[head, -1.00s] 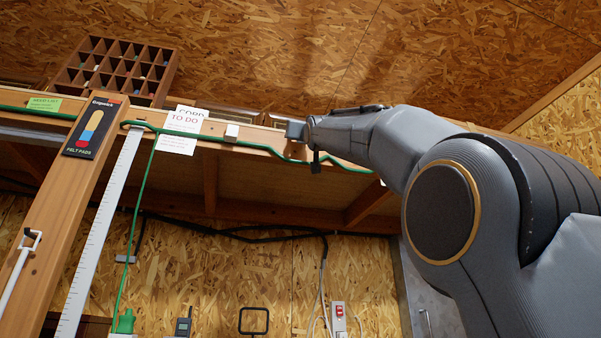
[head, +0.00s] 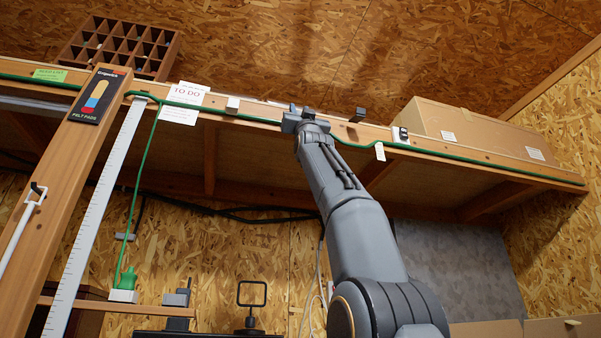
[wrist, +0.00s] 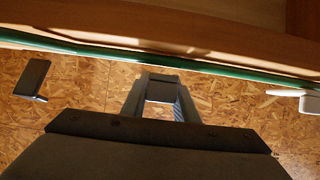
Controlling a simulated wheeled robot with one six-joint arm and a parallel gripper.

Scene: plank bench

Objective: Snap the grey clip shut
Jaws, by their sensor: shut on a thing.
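My gripper (head: 299,117) is up at the front edge of the wooden shelf in the head view. It is shut on the grey clip, a small grey block (wrist: 162,90) seen between its two fingers in the wrist view. In the head view the fingers largely hide the clip. The green cord (head: 455,157) runs along the shelf edge and passes behind my gripper; it also crosses above the fingers in the wrist view (wrist: 215,67). I cannot tell whether the clip's latch is closed or whether the cord lies inside it.
A white clip (head: 233,104) is to the left on the edge; a dark clip (head: 357,115) and a black-and-white piece (head: 400,135) are to the right. A cardboard box (head: 470,125) and a compartment rack (head: 120,48) stand on the shelf. Open air lies below the edge.

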